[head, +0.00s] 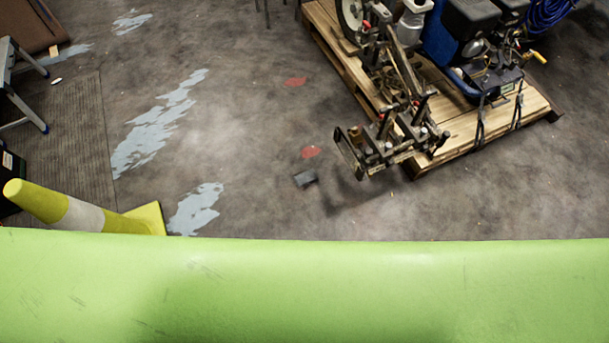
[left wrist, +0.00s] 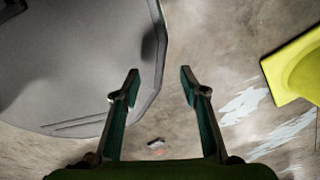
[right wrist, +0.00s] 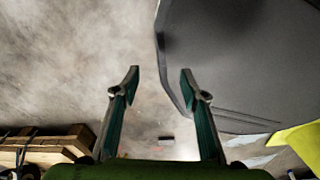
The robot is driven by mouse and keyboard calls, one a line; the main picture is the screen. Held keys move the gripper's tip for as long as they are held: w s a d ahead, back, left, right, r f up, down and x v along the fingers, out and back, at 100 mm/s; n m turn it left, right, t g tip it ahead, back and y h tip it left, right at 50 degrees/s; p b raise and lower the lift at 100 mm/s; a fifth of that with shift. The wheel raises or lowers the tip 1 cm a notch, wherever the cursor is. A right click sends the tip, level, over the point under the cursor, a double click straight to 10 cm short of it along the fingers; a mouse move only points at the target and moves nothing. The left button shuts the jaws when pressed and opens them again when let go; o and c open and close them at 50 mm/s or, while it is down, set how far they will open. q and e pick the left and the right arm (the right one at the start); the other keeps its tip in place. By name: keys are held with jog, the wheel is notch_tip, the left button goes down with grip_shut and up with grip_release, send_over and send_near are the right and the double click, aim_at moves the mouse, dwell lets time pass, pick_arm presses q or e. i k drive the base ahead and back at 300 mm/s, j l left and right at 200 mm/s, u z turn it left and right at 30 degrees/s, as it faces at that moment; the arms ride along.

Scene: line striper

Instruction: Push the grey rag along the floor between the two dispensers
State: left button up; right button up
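A small dark grey piece (head: 306,178), which may be the grey rag, lies flat on the floor near the front of the pallet. It looks block-like, and I cannot tell if it is cloth. It also shows small in the left wrist view (left wrist: 156,143) and the right wrist view (right wrist: 166,140). I cannot make out two dispensers in any view. My left gripper (left wrist: 160,82) is open and empty, above the floor and apart from the grey piece. My right gripper (right wrist: 160,82) is also open and empty, apart from it. Neither gripper shows in the head view.
A line striper (head: 400,85) stands on a wooden pallet (head: 540,100) at right. Red patches (head: 310,152) and pale blue paint (head: 155,130) mark the floor. The middle floor is mostly clear.

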aim_at(307, 177)
jog(key=i+j+z, duration=0.1)
jog(key=j, duration=0.25)
jog(key=i+j, duration=0.35)
jog(key=i+j+z, duration=0.15)
jog(key=j, duration=0.2)
